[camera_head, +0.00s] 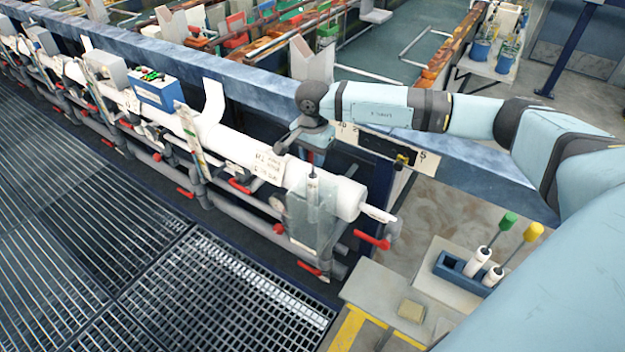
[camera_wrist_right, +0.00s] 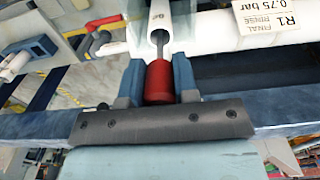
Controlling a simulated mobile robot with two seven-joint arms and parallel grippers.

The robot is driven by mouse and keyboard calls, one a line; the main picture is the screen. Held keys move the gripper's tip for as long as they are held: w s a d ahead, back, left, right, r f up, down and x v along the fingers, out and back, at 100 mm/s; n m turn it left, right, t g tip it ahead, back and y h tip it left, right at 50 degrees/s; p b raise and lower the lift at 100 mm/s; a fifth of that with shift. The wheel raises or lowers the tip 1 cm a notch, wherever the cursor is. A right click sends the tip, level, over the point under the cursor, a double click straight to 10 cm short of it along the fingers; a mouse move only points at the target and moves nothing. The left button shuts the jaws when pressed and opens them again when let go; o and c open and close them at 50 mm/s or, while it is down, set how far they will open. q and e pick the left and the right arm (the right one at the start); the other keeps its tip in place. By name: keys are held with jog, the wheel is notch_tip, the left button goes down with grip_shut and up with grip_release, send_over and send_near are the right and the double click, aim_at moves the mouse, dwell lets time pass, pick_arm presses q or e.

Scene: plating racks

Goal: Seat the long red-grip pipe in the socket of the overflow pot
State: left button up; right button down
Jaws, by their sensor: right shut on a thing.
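My right gripper (camera_head: 312,152) is shut on the red grip of the pipe. In the right wrist view the red grip (camera_wrist_right: 158,82) sits between the two blue-grey fingers (camera_wrist_right: 158,86). A thin grey rod runs from the grip to the white, marked body of the pipe (camera_wrist_right: 159,18). In the head view the pipe (camera_head: 312,188) hangs roughly upright, its lower part at the translucent grey overflow pot (camera_head: 313,215) by the end of the large white pipe. Its lower end and the socket are hidden, so I cannot tell how deep it sits. My left gripper is out of view.
A blue holder (camera_head: 449,270) with a green-grip pipe (camera_head: 508,221) and a yellow-grip pipe (camera_head: 533,232) stands at lower right. Red valve handles (camera_head: 371,240) stick out below the large white pipe (camera_head: 270,165). Metal grating covers the lower left.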

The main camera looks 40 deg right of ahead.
aim_at(312, 176)
notch_tip(312, 176, down, 4)
jog(key=shift+r, duration=0.25)
jog(key=shift+f, duration=0.9)
jog(key=shift+f+p, duration=0.4)
jog(key=shift+f, duration=1.4)
jog(key=shift+f, duration=0.15)
jog(key=c, duration=0.9)
grip_release()
